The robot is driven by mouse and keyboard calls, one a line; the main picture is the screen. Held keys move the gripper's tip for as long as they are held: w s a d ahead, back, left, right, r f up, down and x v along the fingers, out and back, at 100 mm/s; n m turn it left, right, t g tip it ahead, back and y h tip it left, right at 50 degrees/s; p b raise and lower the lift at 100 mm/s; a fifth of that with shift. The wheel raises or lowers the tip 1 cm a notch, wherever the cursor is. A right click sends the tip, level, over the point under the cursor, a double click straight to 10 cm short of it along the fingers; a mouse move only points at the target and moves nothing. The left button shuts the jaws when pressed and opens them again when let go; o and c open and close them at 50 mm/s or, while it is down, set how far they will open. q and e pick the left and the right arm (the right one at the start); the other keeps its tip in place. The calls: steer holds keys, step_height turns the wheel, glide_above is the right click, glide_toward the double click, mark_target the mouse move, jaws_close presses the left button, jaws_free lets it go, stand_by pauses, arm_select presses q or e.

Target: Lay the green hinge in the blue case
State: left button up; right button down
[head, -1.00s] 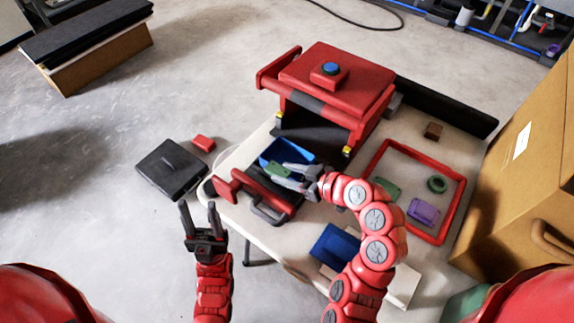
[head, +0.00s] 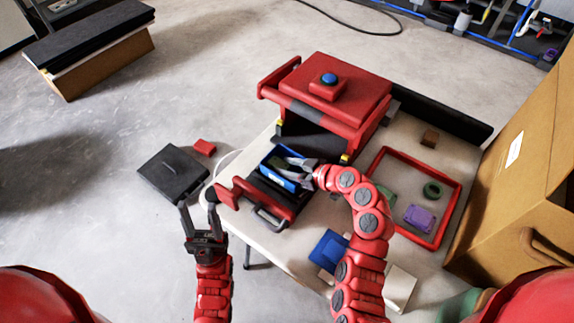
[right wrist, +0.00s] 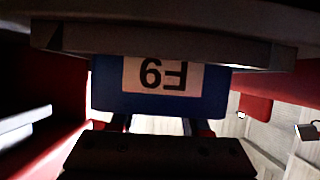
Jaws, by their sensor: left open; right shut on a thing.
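The blue case (head: 281,182) stands in the front of the red machine. My right gripper (head: 286,170) reaches over it from the right, with its fingers down at the case's opening. It is shut. The green hinge showed between its fingers earlier; now the fingers and the case walls hide it. In the right wrist view a blue wall (right wrist: 160,104) with an upside-down white label fills the middle, and the fingertips are not clear. My left gripper (head: 198,208) is open and empty, left of the table near the red handle.
The red machine (head: 340,85) with a blue button stands behind the case. Another blue item (head: 329,250) lies at the front. A cardboard box (head: 515,180) stands right.

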steer(key=shift+f, duration=0.1)
steer(key=shift+f+b, duration=0.1)
steer(key=shift+b, duration=0.2)
steer(key=shift+c, duration=1.9)
jaws_free()
steer(key=shift+r+p, duration=0.35)
steer(key=shift+p, duration=0.15)
steer(key=b+v, duration=0.3)
steer(key=v, duration=0.9)
